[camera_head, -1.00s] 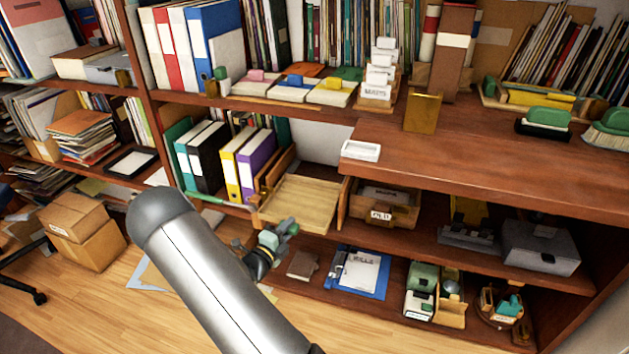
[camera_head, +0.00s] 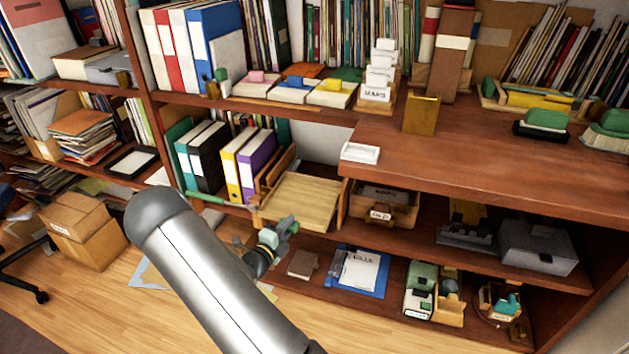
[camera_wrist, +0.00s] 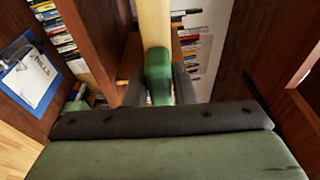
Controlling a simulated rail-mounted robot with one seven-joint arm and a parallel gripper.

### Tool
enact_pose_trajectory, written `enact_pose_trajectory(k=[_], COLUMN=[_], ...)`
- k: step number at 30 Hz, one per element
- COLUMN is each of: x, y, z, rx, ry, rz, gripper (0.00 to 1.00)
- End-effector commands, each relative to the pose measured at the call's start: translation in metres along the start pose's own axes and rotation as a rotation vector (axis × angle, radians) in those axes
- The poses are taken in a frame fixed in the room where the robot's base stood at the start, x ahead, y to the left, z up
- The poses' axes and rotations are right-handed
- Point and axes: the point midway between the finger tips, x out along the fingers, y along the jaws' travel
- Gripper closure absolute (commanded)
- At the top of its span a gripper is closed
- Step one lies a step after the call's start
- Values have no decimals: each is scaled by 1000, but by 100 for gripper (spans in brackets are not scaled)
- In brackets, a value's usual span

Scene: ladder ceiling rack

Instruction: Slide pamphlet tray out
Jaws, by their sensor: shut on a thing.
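The pamphlet tray (camera_head: 303,197) is a shallow pale wooden tray at the middle shelf level, between the binders and the wooden box marked OLD. Its front reaches the shelf edge. My gripper (camera_head: 288,226) is at the tray's front edge, low in the head view, and partly hidden by my arm. In the wrist view my gripper (camera_wrist: 159,88) has its dark fingers on both sides of a green piece (camera_wrist: 158,72), with a pale wooden strip (camera_wrist: 154,22) running up beyond it. The fingers are shut on the tray's front; the exact contact is hard to see.
Coloured binders (camera_head: 228,162) stand left of the tray. The wooden box marked OLD (camera_head: 385,208) is close on its right. The upper shelf (camera_head: 500,165) overhangs on the right. A blue clipboard (camera_head: 357,272) lies on the lower shelf. The floor in front is largely clear.

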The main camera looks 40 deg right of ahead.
Motion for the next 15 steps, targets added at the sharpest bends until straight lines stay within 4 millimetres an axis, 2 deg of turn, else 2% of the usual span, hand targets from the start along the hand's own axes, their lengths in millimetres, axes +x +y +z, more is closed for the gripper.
enact_pose_trajectory(k=[15], x=[-35], y=[-1], z=[-7], rx=[-2], ry=[-2], rz=[0], gripper=[100])
